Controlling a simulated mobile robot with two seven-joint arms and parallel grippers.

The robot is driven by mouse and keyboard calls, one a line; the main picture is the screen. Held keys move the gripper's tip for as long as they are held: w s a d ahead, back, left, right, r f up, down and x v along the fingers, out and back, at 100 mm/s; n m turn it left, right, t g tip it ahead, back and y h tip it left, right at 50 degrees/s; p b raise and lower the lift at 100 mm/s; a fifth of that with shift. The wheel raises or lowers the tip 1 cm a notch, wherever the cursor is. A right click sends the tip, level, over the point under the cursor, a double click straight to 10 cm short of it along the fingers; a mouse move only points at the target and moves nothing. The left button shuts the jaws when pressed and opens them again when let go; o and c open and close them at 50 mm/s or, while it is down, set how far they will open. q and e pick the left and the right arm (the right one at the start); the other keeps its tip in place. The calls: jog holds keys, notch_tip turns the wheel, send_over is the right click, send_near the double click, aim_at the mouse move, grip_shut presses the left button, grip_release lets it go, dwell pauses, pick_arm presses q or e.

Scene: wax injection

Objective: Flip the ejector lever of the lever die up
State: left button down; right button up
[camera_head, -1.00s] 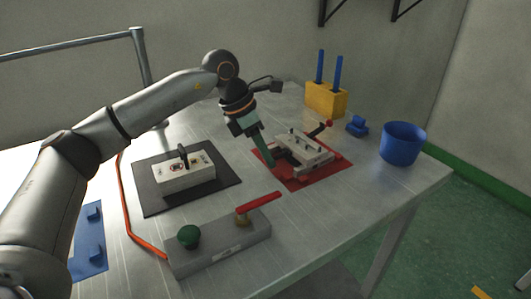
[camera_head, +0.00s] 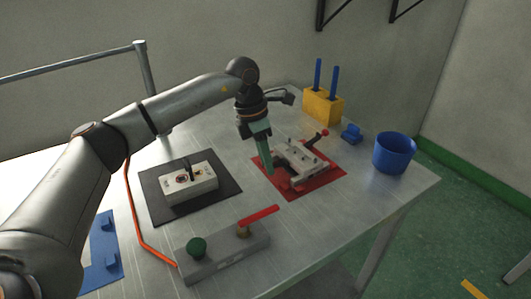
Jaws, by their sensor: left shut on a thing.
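The lever die (camera_head: 310,168) is a pale grey metal mould on a red mat (camera_head: 325,187), right of centre. A lever with a red knob (camera_head: 324,133) sticks up at its far right end. My left gripper (camera_head: 269,170) points down at the die's near left end, beside a dark red part (camera_head: 284,184). Its green fingers are together, and the part between their tips is too small to make out. The red-knobbed lever stands apart from the fingers. My right gripper is out of view.
A white block die (camera_head: 188,188) lies on a black mat (camera_head: 225,187) to the left. A grey base (camera_head: 228,259) with a green knob and red handle is in front. A yellow block (camera_head: 323,105), a small blue part (camera_head: 351,134) and a blue cup (camera_head: 394,153) stand behind and right.

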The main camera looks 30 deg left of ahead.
pick_arm(q)
jog(key=r+g+p, duration=0.1)
jog(key=p, duration=0.2)
jog(key=shift+w+d+r+y, duration=0.15)
jog(key=shift+w+r+y, duration=0.05)
jog(key=shift+y, duration=0.1)
jog(key=shift+w+g+p, duration=0.1)
jog(key=shift+g+p, duration=0.2)
jog(key=shift+p, duration=0.25)
jog(key=shift+w+r+g+y+p, duration=0.1)
jog(key=shift+g+y+p, duration=0.25)
jog(key=shift+p, duration=0.25)
jog(key=shift+d+p, duration=0.1)
jog(key=shift+p, duration=0.2)
jog(key=shift+g, duration=0.25)
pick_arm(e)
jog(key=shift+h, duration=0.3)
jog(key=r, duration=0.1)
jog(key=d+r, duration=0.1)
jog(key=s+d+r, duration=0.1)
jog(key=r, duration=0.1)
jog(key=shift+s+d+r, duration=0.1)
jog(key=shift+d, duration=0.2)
pick_arm(q)
jog(key=c, duration=0.7)
grip_release()
jog(key=shift+w, duration=0.1)
